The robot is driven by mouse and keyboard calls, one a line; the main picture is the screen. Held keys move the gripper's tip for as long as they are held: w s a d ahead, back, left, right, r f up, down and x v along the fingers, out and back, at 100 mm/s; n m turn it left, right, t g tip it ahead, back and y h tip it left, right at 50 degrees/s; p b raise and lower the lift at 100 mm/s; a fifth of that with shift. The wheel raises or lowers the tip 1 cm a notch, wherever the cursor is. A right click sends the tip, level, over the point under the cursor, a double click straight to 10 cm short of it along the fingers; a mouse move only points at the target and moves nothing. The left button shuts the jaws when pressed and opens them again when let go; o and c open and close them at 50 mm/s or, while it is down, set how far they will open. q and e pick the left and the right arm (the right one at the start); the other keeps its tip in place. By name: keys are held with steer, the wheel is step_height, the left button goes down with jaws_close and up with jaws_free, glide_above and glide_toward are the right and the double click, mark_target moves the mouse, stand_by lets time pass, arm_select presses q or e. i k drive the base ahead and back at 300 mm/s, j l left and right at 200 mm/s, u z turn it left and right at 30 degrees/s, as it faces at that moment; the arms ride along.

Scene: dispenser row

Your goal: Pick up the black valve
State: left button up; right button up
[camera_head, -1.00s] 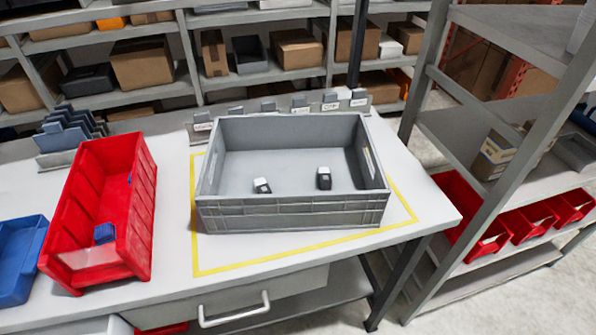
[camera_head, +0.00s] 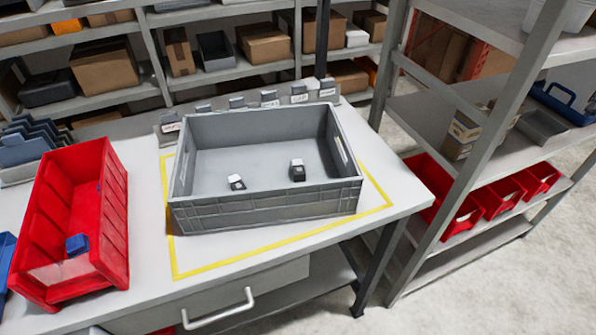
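Two small black pieces with white or light tops are inside the grey crate (camera_head: 265,207) on the table. The left black piece (camera_head: 237,183) is near the crate's front wall and looks tilted. The right black piece (camera_head: 298,173) stands more upright, to the right of it. I cannot tell from this view which of them is the black valve. Neither of my grippers is in the head view.
The crate stands inside a yellow outline (camera_head: 220,268) on the white table. Small labelled holders (camera_head: 270,98) line up behind the crate. A grey shelf rack (camera_head: 400,225) with red bins stands at the right.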

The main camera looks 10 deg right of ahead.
mark_target(235, 181)
steer(key=k+j+z, duration=0.2)
steer(key=z, duration=0.2)
steer(key=k+j+z, duration=0.1)
steer(key=z, duration=0.25)
steer(key=k+z, duration=0.4)
steer(key=i, duration=0.05)
